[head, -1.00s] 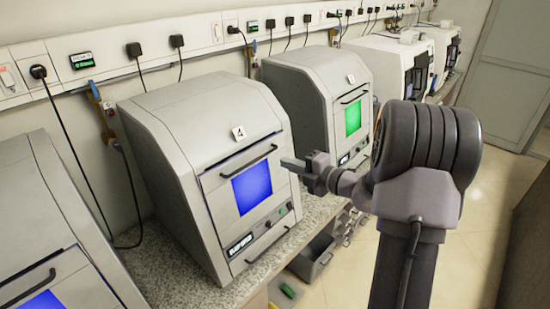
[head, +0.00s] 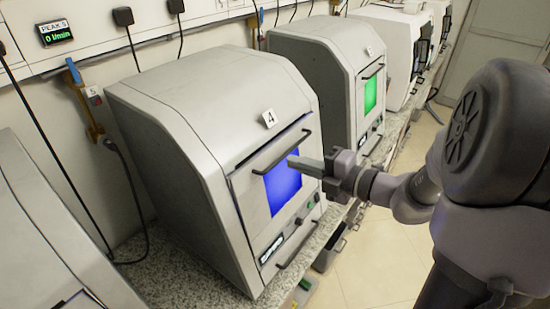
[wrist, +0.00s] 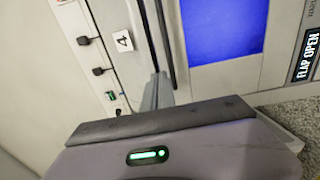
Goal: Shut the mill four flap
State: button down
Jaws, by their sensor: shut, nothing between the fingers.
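Mill four is the grey machine (head: 180,110) with a "4" label (head: 269,118), also in the wrist view (wrist: 122,41). Its front flap (head: 250,195) has a dark bar handle (head: 272,158) and a blue window (head: 283,188). In the wrist view a display (wrist: 308,55) reads "FLAP OPEN". The gap at the flap's edge is hard to judge. My gripper (head: 292,160) is shut and empty, its tips in front of the window just below the handle. In the wrist view the fingers (wrist: 157,92) point at the flap by the dark bar; contact cannot be told.
A similar mill with a green window (head: 370,94) stands to the right, and another machine (head: 50,240) is close at the left. The speckled bench (head: 200,285) runs underneath. Plugs and cables hang along the wall. Tiled floor (head: 385,265) is free at the right.

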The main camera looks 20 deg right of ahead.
aim_at(262, 151)
jog(key=b+x, duration=0.1)
jog(key=x, duration=0.5)
jog(key=shift+w+a+f, duration=0.15)
jog(key=shift+w, duration=0.2)
jog(key=w+a+p, duration=0.1)
jog(key=p, duration=0.3)
jog(key=shift+w+r+g, duration=0.15)
jog(key=shift+r+g, duration=0.25)
jog(key=shift+f, duration=0.3)
jog(key=shift+d, duration=0.1)
